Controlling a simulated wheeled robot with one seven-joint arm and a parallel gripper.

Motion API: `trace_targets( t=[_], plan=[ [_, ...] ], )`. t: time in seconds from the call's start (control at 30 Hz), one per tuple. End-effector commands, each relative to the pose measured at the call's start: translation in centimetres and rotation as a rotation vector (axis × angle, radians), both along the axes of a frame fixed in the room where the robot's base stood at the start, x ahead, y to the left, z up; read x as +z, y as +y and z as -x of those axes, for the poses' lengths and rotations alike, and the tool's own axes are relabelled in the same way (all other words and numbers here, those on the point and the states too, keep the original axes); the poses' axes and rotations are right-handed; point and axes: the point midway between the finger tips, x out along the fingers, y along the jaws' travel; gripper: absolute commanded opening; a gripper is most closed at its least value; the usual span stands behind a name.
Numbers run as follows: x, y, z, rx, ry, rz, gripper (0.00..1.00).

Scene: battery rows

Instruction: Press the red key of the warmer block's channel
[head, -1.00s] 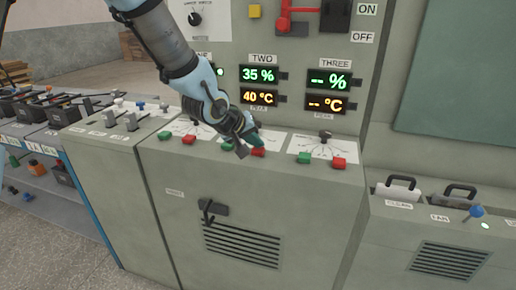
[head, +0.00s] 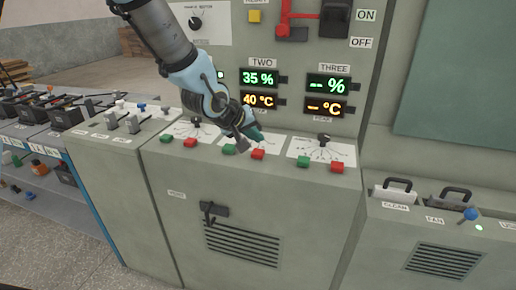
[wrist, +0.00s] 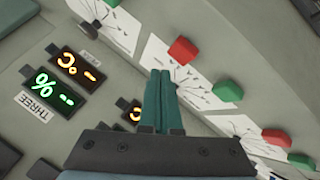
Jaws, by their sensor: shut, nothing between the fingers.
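The head view shows three channels on the grey console. Display TWO (head: 260,77) reads 35 % and 40 °C; display THREE (head: 328,82) shows only dashes. The left channel's display is hidden behind my arm. Each channel has a green and a red key: left red key (head: 190,142), middle red key (head: 258,154), right red key (head: 337,167). My gripper (head: 258,134) is shut and empty, just above and behind the middle red key. In the wrist view the closed fingertips (wrist: 161,73) are near that key (wrist: 183,50), seemingly apart from it.
Dial knobs stand on the white cards behind the keys, one at the right channel (head: 324,138). A lever box (head: 298,30) is on the panel above. Handles (head: 397,184) stand at the right, and a bench with black devices (head: 68,116) at the left.

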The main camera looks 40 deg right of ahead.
Motion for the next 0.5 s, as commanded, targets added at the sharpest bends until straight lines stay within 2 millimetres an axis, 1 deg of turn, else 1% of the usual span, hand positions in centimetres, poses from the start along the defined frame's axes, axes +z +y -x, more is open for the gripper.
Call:
trace_targets(
  t=[0.03,0.3,0.5],
  plan=[
    [1.1,0.0,0.0,0.001,-0.001,0.001,0.0],
    [3.5,0.0,0.0,-0.001,-0.001,0.0,0.0],
    [3.6,0.0,0.0,-0.001,-0.001,0.0,0.0]
  ],
)
